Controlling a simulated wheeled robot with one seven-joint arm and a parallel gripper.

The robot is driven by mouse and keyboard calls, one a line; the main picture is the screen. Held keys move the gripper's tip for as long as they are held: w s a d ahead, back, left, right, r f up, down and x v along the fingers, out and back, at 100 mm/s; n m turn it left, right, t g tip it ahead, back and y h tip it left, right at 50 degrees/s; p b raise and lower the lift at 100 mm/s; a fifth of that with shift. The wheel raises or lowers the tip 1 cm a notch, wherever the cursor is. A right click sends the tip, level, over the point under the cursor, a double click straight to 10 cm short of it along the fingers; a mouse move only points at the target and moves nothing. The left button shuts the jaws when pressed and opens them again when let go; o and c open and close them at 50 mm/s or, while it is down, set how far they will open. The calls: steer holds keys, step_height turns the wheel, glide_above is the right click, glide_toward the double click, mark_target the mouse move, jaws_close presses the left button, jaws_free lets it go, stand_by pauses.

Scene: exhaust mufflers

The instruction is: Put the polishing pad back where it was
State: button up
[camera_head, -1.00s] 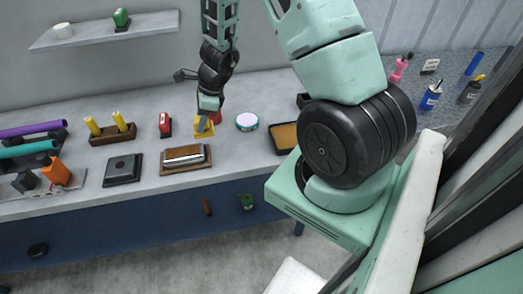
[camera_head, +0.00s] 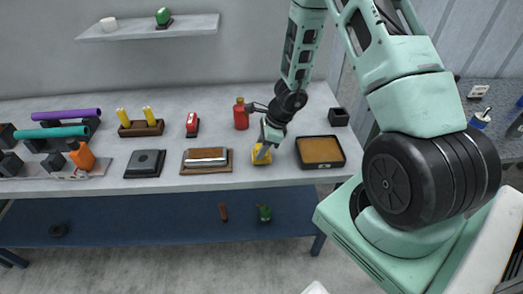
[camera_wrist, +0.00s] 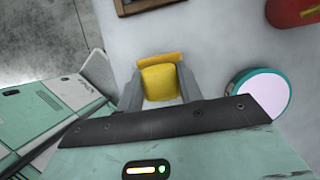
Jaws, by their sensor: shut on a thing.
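My gripper (camera_head: 264,151) is shut on a yellow block-like pad (camera_head: 261,158), which I take for the polishing pad. It is at or just above the grey worktop (camera_head: 235,110) near its front edge, between the wooden board (camera_head: 206,168) and the black tray with an orange-brown fill (camera_head: 320,152). In the wrist view the pad (camera_wrist: 160,82) sits between the two grey fingers, with a raised yellow edge on its far side. I cannot tell whether its underside touches the worktop.
A round pale disc with a teal rim (camera_wrist: 258,95) lies close beside the gripper; the arm hides it in the head view. A red bottle (camera_head: 241,114) stands behind. A small black box (camera_head: 338,117) is at the back right. A shelf (camera_head: 140,30) hangs on the wall.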

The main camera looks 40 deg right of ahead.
steer(key=shift+f, duration=0.45)
steer(key=shift+f, duration=0.1)
steer(key=shift+f+b, duration=0.1)
steer(key=shift+b, duration=0.2)
steer(key=o, duration=0.9)
